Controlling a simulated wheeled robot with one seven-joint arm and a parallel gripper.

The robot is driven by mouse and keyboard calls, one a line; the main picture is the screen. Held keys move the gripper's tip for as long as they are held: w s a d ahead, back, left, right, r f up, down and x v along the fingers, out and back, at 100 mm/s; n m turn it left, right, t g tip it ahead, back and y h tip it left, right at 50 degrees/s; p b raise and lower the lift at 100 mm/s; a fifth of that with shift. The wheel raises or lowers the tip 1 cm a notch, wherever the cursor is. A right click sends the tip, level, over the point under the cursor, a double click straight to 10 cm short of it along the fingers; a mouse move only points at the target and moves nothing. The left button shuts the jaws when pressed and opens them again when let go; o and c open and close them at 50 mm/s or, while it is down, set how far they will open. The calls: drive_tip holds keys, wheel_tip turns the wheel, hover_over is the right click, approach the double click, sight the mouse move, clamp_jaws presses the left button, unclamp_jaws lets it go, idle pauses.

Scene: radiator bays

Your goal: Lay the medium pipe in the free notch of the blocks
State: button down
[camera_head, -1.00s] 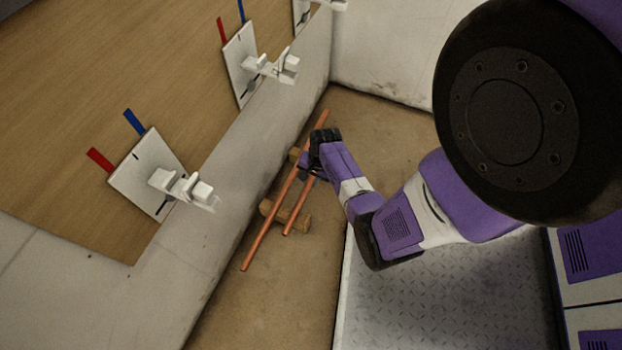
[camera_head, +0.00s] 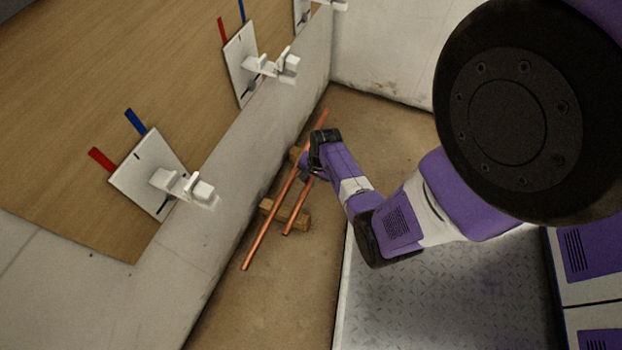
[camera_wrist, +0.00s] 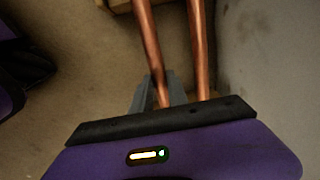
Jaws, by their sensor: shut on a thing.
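The shorter copper pipe (camera_head: 297,212), which I take as the medium pipe, runs from my gripper down over the near wooden block (camera_head: 299,218). My gripper (camera_wrist: 157,92) is shut on this pipe (camera_wrist: 149,40), with its grey fingers on either side. In the head view my gripper (camera_head: 307,176) is low near the blocks. The far wooden block (camera_head: 296,153) is mostly hidden behind my wrist and a pipe. I cannot tell whether the held pipe rests in a notch or sits just above it.
A longer copper pipe (camera_head: 262,232) lies across the blocks on the wall side, close beside the held pipe; it also shows in the wrist view (camera_wrist: 198,45). The wall (camera_head: 225,195) with white brackets (camera_head: 183,187) stands at left. Bare floor (camera_head: 265,310) lies in front.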

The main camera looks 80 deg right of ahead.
drive_tip(key=shift+f, duration=0.3)
drive_tip(key=c, duration=1.2)
unclamp_jaws()
drive_tip(key=shift+r, duration=0.1)
wheel_tip(320, 180, up, 8)
drive_tip(key=s+p, duration=0.1)
drive_tip(key=p, duration=0.3)
drive_tip(key=shift+s+a+f+p, duration=0.15)
drive_tip(key=shift+s+f+p, duration=0.05)
drive_tip(key=shift+f+p, duration=0.1)
